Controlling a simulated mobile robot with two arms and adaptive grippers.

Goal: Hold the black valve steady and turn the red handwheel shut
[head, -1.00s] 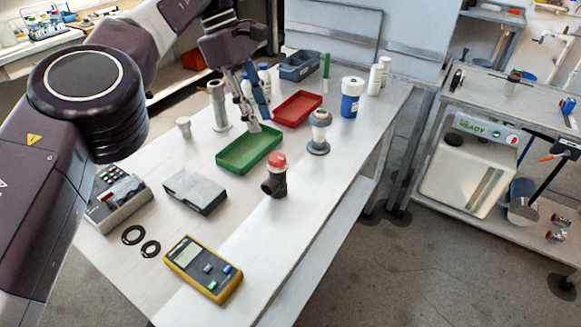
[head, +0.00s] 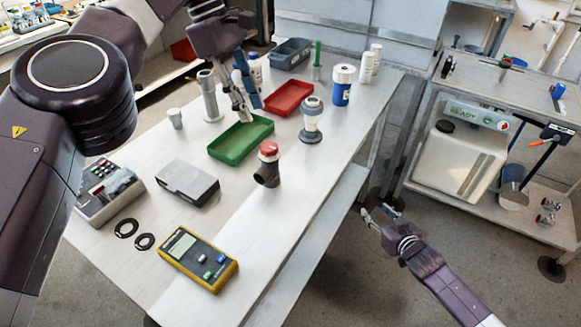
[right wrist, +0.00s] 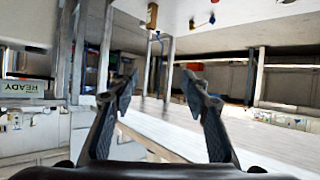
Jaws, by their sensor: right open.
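The black valve (head: 266,176) stands upright on the white table, with the red handwheel (head: 268,149) on top and a stub on its left side. My left gripper (head: 248,110) is over the green tray, behind and left of the valve; its fingers look apart with nothing between them. My right gripper (head: 381,214) is open and empty, off the table's right edge and well right of the valve. Its two spread fingers also show in the right wrist view (right wrist: 158,88), where I cannot make out the valve.
The green tray (head: 241,157), red tray (head: 289,113), grey-collared fitting (head: 311,134) and blue-labelled bottle (head: 342,97) stand behind the valve. A grey box (head: 188,183) and yellow meter (head: 198,286) are left and in front. The table's right front strip is clear.

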